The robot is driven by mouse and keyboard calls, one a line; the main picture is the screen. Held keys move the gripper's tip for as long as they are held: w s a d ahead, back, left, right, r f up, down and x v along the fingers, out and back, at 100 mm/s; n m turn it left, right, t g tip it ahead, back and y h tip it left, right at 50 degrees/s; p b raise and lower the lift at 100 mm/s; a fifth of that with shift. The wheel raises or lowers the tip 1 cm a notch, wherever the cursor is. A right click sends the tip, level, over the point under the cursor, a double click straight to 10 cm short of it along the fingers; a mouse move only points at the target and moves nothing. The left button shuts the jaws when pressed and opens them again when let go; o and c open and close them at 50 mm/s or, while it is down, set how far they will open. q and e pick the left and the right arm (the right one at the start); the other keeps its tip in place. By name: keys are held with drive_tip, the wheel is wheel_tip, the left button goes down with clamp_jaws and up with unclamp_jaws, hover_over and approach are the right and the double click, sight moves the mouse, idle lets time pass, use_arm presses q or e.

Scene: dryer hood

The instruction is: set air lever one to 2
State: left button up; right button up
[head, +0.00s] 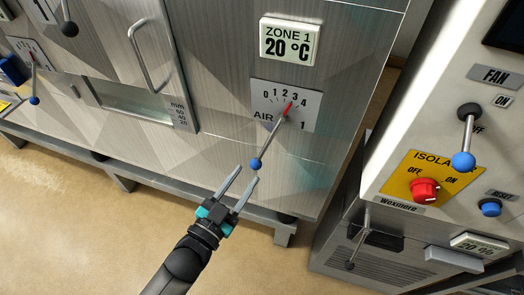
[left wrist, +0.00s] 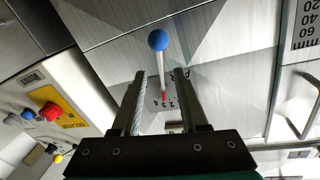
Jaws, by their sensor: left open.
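The air lever one is a thin metal rod with a blue ball knob (head: 256,163), hanging down-left from its pivot on the dial plate (head: 268,123). The plate is marked 0 to 4, with AIR and 1 below. The red pointer (head: 289,107) points at about 3. My left gripper (head: 247,174) is open, its fingertips just below the knob and apart in the picture. In the left wrist view the blue knob (left wrist: 158,40) shows beyond the tips, and the rod lies in line with the gap between the fingers. My right gripper is not in view.
The ZONE 1 display (head: 290,42) reads 20 °C above the plate. A door handle (head: 150,57) is at the left, with another blue-knobbed lever (head: 34,100) further left. A control cabinet with a fan lever (head: 463,160) and red isolator knob (head: 425,190) stands at the right.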

sight(261, 155)
use_arm(q)
drive_tip(key=x, duration=0.9)
drive_tip(key=shift+f, duration=0.1)
clamp_jaws()
idle(1.2)
